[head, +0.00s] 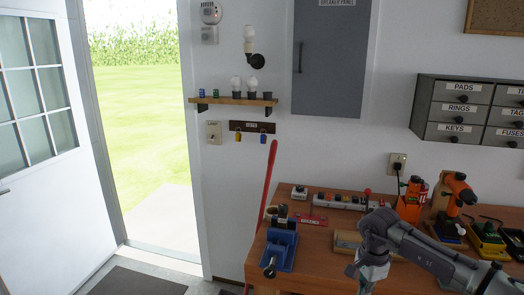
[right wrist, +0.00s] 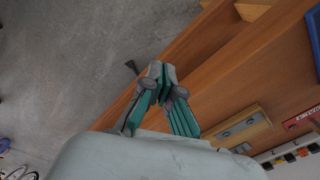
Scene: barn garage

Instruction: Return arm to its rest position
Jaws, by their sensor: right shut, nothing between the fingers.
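My right arm comes in from the lower right of the head view and reaches over the wooden workbench (head: 318,240). Its gripper (head: 368,282) points down near the bottom edge of the picture, so its fingertips are hard to make out there. In the right wrist view my right gripper (right wrist: 156,70) has its teal-sided fingers together at the tips, with nothing held. In that view the fingers appear against the bench front and the grey floor (right wrist: 90,50). My left gripper is not in view.
A blue vise (head: 280,248) stands at the bench's left end. A power strip (head: 340,202), orange drill (head: 458,190) and other tools line the back. A drawer cabinet (head: 465,108) hangs above.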

